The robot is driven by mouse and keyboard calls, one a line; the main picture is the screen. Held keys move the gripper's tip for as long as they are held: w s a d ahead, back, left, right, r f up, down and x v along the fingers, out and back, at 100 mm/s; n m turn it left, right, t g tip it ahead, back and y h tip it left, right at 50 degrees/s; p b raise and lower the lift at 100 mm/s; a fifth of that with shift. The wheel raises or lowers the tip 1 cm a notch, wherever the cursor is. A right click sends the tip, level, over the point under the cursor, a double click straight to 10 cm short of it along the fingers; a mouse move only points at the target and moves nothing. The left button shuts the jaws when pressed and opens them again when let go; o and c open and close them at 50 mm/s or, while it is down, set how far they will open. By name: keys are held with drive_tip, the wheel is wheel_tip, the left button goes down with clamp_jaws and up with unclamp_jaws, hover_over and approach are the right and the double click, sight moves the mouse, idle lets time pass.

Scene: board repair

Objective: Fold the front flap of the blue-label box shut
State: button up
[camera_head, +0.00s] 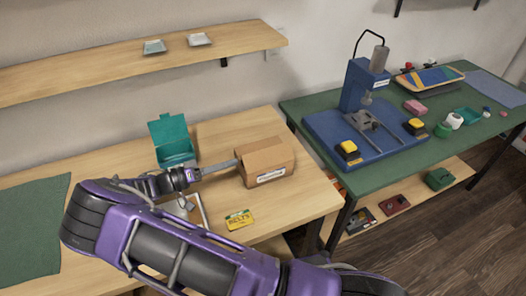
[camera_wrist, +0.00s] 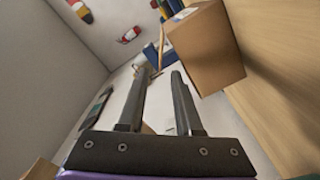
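A brown cardboard box (camera_head: 263,155) stands on the wooden table with a pale label (camera_head: 271,174) on its side facing the camera. The label's colour is too small to tell as blue. My gripper (camera_head: 236,163) reaches in from the left, its fingers level with the box's left side; I cannot tell whether they touch it. In the wrist view the box (camera_wrist: 207,48) is at the upper right, beside the right finger. The two fingers of my gripper (camera_wrist: 158,76) are apart, with nothing held between their tips. The front flap cannot be made out clearly.
An open teal box (camera_head: 174,144) stands behind my gripper. A yellow card (camera_head: 239,219) lies in front of the cardboard box. A shelf (camera_head: 120,68) hangs above. A green-topped bench (camera_head: 400,165) with a blue press (camera_head: 357,85) stands at the right.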

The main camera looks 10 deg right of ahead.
sight(262, 153)
drive_tip(key=p+x, duration=0.1)
drive_tip(key=x, duration=1)
clamp_jaws()
idle(1.1)
